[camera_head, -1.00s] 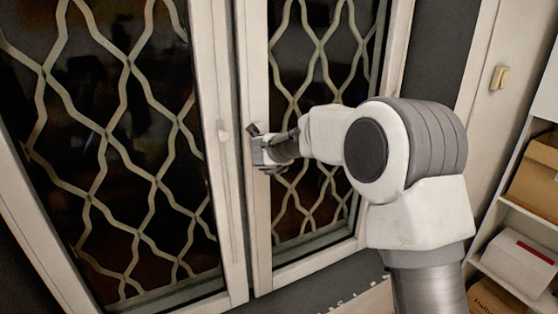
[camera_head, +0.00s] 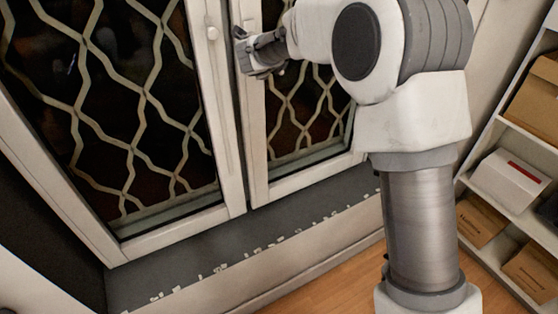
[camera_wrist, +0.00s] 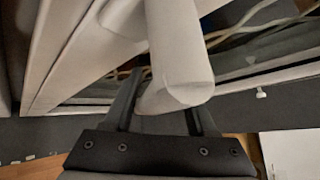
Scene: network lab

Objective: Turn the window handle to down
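The window handle (camera_wrist: 178,55) is a thick off-white bar in the wrist view. It runs from the top edge down to a blunt end lying between my gripper's fingers. My gripper (camera_wrist: 163,108) has its two dark fingers spread apart, one on each side of the handle. The handle's end covers part of the right finger, and I cannot tell whether either finger touches it. In the head view my gripper (camera_head: 247,52) is at the white frame of the right window sash (camera_head: 251,130), and it hides the handle there.
Wavy metal grilles cover both panes. A dark sill (camera_head: 190,248) runs below the window. Shelves with boxes (camera_head: 508,180) stand at the right. Bare wooden floor (camera_head: 335,285) shows below the sill.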

